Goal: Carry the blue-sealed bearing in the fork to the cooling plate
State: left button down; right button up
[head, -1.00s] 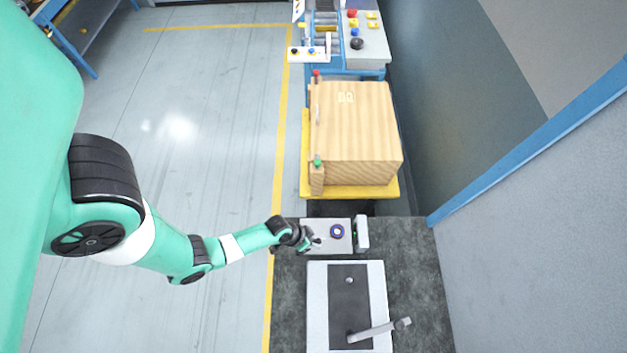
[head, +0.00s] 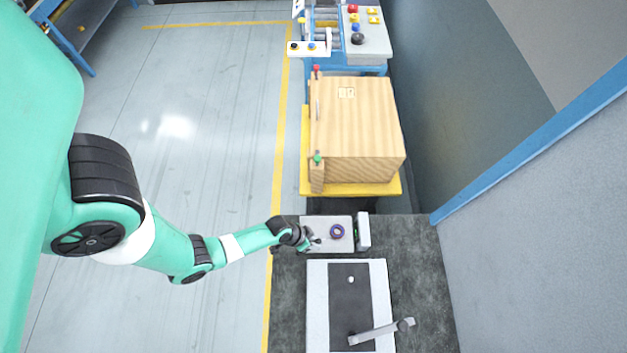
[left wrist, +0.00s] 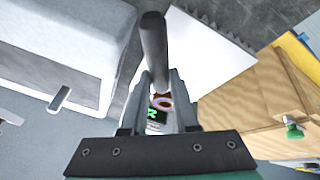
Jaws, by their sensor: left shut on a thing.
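The blue-sealed bearing (head: 337,231) shows in the head view as a small blue-purple ring over the pale plate (head: 312,222). It also shows in the left wrist view (left wrist: 162,102), with orange-brown at it, seen between my fingers. My left gripper (head: 308,239) is beside it on the left, over the plate's left part. In the left wrist view the gripper (left wrist: 161,84) is shut on a dark cylindrical handle (left wrist: 153,45), apparently the fork's. The fork's prongs are too small or hidden to make out. My right gripper is not in view. I cannot tell for sure which surface is the cooling plate.
A narrow white unit with a green display (head: 362,231) stands at the plate's right edge. A white board with a dark mat (head: 317,300) and a grey lever (head: 381,331) lies in front. A wooden box (head: 358,125) stands behind. Bare grey bench (head: 425,290) lies to the right.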

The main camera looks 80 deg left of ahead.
pick_arm(q)
jog(key=shift+f+b, duration=0.55)
jog(key=shift+f, duration=0.1)
jog(key=shift+f, duration=0.15)
jog(key=c, duration=0.6)
grip_release()
jog(key=p+v, duration=0.4)
jog(key=v, duration=0.7)
jog(key=shift+r+p, duration=0.25)
jog(key=shift+p, duration=0.1)
jog(key=shift+s, duration=0.15)
